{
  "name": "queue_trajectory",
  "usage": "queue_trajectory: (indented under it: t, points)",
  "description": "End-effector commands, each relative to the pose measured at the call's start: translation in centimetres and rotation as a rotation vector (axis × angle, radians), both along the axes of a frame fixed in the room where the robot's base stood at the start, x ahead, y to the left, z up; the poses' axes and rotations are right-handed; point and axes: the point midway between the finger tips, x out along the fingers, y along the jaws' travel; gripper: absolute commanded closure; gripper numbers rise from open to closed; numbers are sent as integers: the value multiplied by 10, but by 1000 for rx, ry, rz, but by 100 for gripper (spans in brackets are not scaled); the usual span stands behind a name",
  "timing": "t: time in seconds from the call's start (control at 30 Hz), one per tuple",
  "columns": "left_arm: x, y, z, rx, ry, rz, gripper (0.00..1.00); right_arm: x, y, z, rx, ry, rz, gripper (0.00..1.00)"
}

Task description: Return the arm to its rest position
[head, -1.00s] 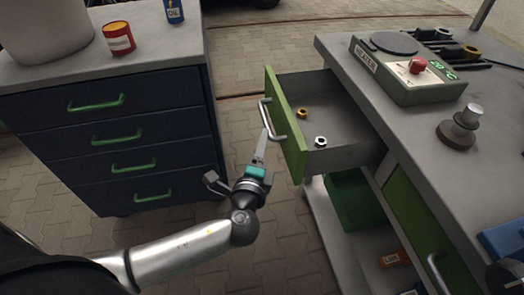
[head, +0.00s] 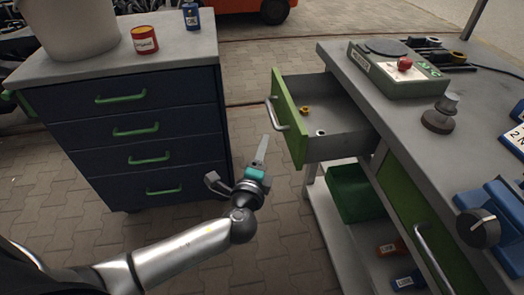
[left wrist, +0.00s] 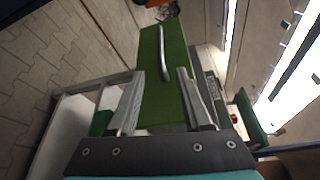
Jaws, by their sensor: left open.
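My left gripper (head: 240,165) is open and empty, in front of the open drawer at the workbench's left side. In the left wrist view its two fingers (left wrist: 157,90) stand apart, with the green drawer front (left wrist: 160,62) and its grey handle (left wrist: 163,50) beyond them. In the head view the drawer front (head: 291,118) and handle (head: 274,114) are just right of the gripper, with a gap between. My left forearm stretches in from the lower left. My right gripper is not in view.
The drawer holds a brass nut (head: 304,110) and a steel nut (head: 321,132). A dark blue drawer cabinet (head: 135,130) stands left, with a red tin (head: 145,40) on top. The workbench (head: 400,130) is right, with a green crate (head: 350,193) below. Paved floor lies between them.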

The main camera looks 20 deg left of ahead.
Motion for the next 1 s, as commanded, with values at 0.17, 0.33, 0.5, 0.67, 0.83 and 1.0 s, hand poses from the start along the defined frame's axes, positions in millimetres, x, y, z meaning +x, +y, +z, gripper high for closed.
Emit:
queue_trajectory:
  t: [0.17,0.33,0.5,0.67,0.83,1.0]
  points:
    - [0,0,0,0,0,0,50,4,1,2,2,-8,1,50]
    - [-1,2,-8,-10,20,4,50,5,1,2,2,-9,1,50]
    - [-12,19,-78,-121,190,49,50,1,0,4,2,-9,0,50]
    - [-59,41,-187,-352,443,160,50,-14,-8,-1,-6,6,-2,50]
    - [-143,51,-285,-644,658,341,50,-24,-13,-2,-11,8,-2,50]
    - [-245,46,-353,-943,789,583,50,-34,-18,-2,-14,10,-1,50]
